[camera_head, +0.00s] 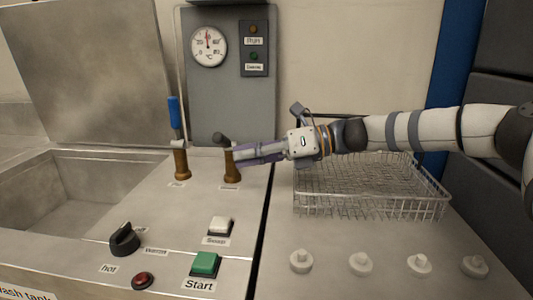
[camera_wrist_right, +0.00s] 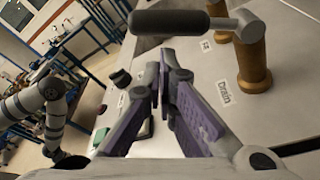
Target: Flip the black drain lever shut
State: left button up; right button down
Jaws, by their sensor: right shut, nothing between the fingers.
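The black drain lever (camera_head: 221,140) sits on top of a brass valve post (camera_head: 231,168) on the steel panel. In the right wrist view the black handle (camera_wrist_right: 172,21) sticks out sideways from a grey pivot on the brass post (camera_wrist_right: 252,65), beside a "Drain" label (camera_wrist_right: 223,92). My right gripper (camera_head: 240,153) reaches in from the right with purple-padded fingers, close to the post. In the wrist view its fingertips (camera_wrist_right: 168,56) are together and empty, just below the handle. I cannot tell whether they touch it. My left gripper is not seen.
A blue-handled lever (camera_head: 174,112) stands upright on another brass post to the left. A wire basket (camera_head: 370,190) lies under my right arm. A gauge panel (camera_head: 230,105) rises behind. A black knob (camera_head: 124,240) and green Start button (camera_head: 205,264) are in front.

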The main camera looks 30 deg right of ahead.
aim_at(226, 140)
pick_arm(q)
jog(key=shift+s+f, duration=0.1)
pick_arm(e)
jog(key=shift+x, duration=0.85)
jog(key=shift+r, duration=0.1)
jog(key=r, duration=0.1)
jog(key=r+p, duration=0.1)
jog(key=r+m, duration=0.1)
jog(key=shift+w+d+r+p, duration=0.25)
jog(key=shift+w+d+p, duration=0.1)
jog(key=shift+w+p, duration=0.05)
jog(key=shift+w+r, duration=0.1)
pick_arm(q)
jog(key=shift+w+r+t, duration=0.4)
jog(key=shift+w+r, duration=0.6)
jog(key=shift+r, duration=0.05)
pick_arm(e)
jog(key=shift+d, duration=0.1)
